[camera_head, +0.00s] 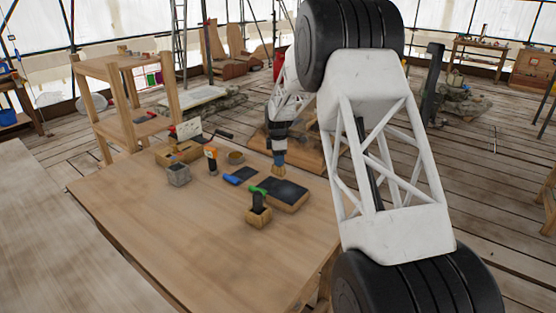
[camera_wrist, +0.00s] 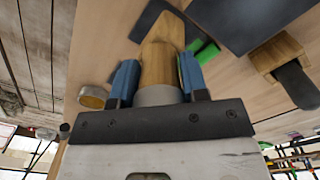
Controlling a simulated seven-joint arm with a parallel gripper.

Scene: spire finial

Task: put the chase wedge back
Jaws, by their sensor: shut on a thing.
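My gripper (camera_head: 279,158) is above the far right part of the wooden workbench (camera_head: 190,240). Its two blue fingers (camera_wrist: 157,80) are shut on a tan wooden piece, which I take for the chase wedge (camera_wrist: 158,62). The wedge also shows below the gripper in the head view (camera_head: 279,171). In the wrist view a dark flat piece (camera_wrist: 148,22) lies beyond the wedge. Whether the tip touches anything cannot be told.
A dark-topped wooden block (camera_head: 287,195) lies near the gripper. A wooden holder (camera_head: 259,218) with a black and green tool stands in front. The bench's front is clear.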

